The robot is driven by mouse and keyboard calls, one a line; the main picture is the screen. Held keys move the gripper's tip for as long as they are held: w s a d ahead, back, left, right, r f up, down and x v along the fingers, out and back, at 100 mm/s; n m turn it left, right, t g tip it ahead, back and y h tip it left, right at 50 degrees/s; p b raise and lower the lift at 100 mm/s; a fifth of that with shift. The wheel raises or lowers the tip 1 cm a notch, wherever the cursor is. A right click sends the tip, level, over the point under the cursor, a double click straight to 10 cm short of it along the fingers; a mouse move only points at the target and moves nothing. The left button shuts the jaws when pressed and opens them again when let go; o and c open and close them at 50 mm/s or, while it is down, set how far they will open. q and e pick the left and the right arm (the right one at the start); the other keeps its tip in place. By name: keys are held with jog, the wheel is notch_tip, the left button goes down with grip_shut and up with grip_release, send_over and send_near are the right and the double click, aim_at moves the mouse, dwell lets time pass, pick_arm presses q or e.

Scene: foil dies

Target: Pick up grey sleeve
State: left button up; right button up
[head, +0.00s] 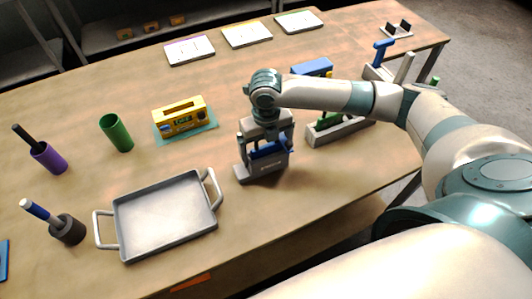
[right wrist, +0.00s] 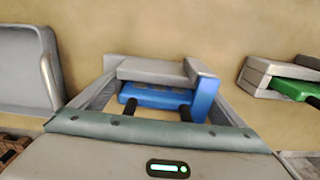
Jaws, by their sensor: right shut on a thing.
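A dark grey sleeve (head: 68,230) stands at the front left of the table, with a blue-handled rod (head: 36,210) leaning out of it. My right gripper (head: 265,149) is far to its right, at a grey press with blue parts (head: 258,170). It is shut on the blue part of this press, which also shows in the right wrist view (right wrist: 205,97); the two dark fingertips (right wrist: 158,110) are against the blue. The exact grip is partly hidden by my wrist. My left gripper is not in view.
A grey tray (head: 118,212) with two handles lies between the sleeve and the press. A purple cup (head: 48,158), a green cylinder (head: 116,133) and a yellow device (head: 180,118) stand behind. A grey press with green parts (head: 335,128) is at right. Cards (head: 190,50) lie along the back.

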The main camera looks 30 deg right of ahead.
jog(key=shift+r+b, duration=0.35)
jog(key=shift+r, duration=0.4)
jog(key=shift+r+b, duration=0.4)
jog(key=shift+r, duration=0.55)
jog(key=s+d+r+b, duration=0.3)
jog(key=s+r, duration=0.4)
jog(key=s, duration=0.4)
jog(key=shift+d, duration=0.25)
